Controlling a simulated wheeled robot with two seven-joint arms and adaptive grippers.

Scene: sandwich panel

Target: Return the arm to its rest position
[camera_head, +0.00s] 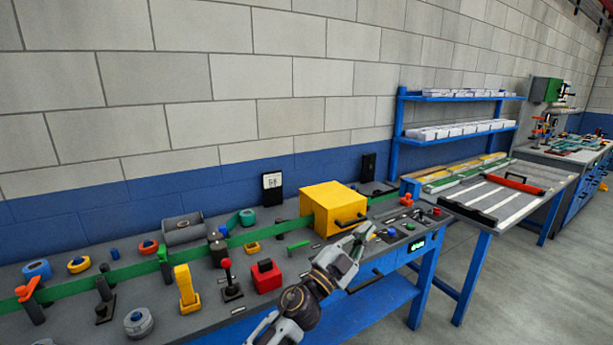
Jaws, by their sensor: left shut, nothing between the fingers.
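My left arm reaches in from the bottom of the head view, and my left gripper (362,232) is at its far end. The gripper is shut and empty, over the front edge of the grey workbench (205,319). In the picture it is just below and right of a yellow box (333,207) with dark handles. I cannot tell whether it touches the bench. My right gripper is not in view.
A second table (546,180) with a blue shelf rack stands right. Open floor (500,300) lies at lower right.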

